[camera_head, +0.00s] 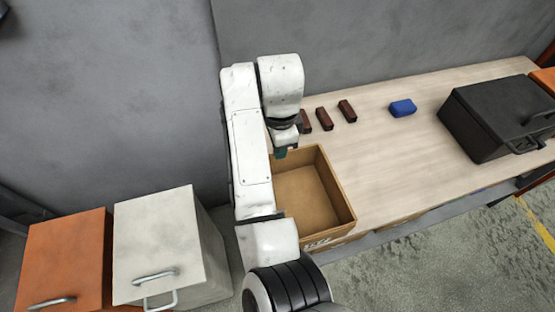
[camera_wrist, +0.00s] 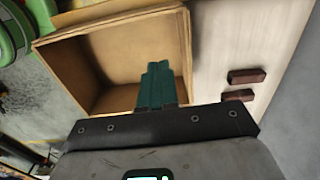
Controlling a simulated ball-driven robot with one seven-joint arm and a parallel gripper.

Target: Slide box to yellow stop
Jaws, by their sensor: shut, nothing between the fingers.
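The box (camera_head: 312,197) is open-topped, brown and empty, on the light wooden bench below my arm. My arm hides its left side in the head view. The box (camera_wrist: 75,75) also fills the upper left of the wrist view. My gripper (camera_head: 281,154) points down at the box's far wall, its teal fingers shut and empty. In the wrist view the fingers (camera_wrist: 160,85) overlap the box's near wall; I cannot tell whether they touch it.
Several dark red-brown blocks (camera_head: 324,119) lie on the bench (camera_head: 400,150) behind the box. A blue block (camera_head: 402,108) and a black case (camera_head: 495,115) stand farther right. White (camera_head: 160,240) and orange (camera_head: 65,255) cabinets stand at left. The bench right of the box is clear.

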